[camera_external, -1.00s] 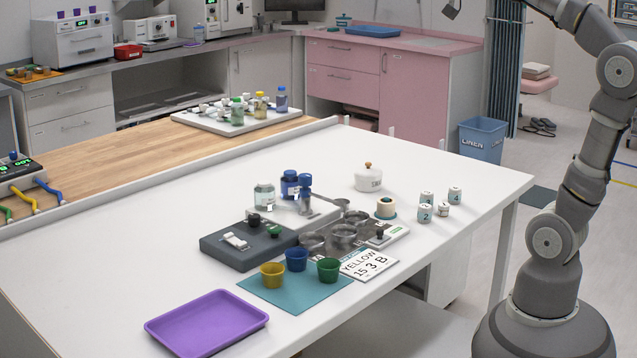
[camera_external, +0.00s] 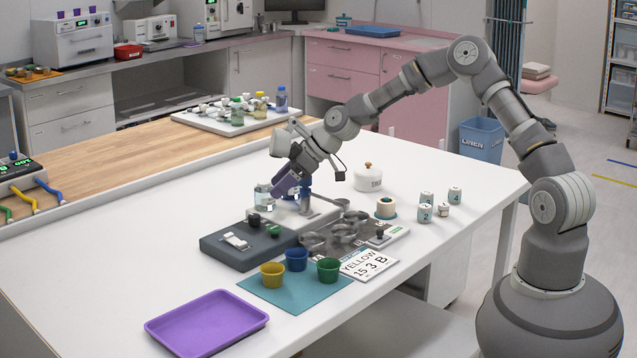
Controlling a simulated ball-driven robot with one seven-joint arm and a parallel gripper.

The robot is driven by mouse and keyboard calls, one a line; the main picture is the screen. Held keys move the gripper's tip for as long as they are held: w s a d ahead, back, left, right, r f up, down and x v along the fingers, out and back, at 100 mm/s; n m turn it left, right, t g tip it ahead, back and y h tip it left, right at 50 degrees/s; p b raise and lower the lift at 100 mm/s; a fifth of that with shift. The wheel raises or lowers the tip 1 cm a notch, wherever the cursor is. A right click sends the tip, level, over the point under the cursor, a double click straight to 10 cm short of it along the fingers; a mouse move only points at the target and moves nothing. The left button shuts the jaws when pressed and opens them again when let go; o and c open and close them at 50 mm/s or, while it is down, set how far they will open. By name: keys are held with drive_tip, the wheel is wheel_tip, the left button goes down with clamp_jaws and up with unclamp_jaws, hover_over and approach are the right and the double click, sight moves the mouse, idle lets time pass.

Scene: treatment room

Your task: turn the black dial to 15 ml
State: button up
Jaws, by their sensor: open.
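A black knob (camera_external: 254,219) stands on the dark grey box (camera_external: 222,250), beside a white lever (camera_external: 235,240) and a green knob (camera_external: 274,231). Another small black knob (camera_external: 379,234) stands on the right end of the pale metal-cup board. I cannot tell which is the dial, and no 15 ml mark is readable. My gripper (camera_external: 280,191) is open, pointing down and left above and behind the grey box, near the clear jar (camera_external: 263,195). It is apart from both black knobs. It partly hides the blue bottle behind it.
A blue-capped dispenser (camera_external: 305,194) stands close to my gripper. The white table is clear around the purple tray (camera_external: 206,324).

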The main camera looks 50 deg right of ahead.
sight(255, 216)
drive_tip(key=shift+y, duration=0.3)
drive_tip(key=b+x, duration=0.1)
drive_tip(key=x, duration=0.2)
drive_tip(key=s+x, duration=0.1)
drive_tip(key=x, duration=0.1)
drive_tip(key=f+b+x, duration=0.1)
drive_tip(key=x, duration=0.2)
drive_tip(key=shift+a+f+b, duration=0.15)
drive_tip(key=shift+f+b, duration=0.1)
drive_tip(key=shift+b, duration=0.05)
drive_tip(key=shift+w+a+f, duration=0.15)
drive_tip(key=shift+w+f, duration=0.05)
drive_tip(key=shift+w, duration=0.05)
drive_tip(key=c, duration=1)
drive_tip(key=shift+r, duration=0.1)
drive_tip(key=shift+c, duration=0.2)
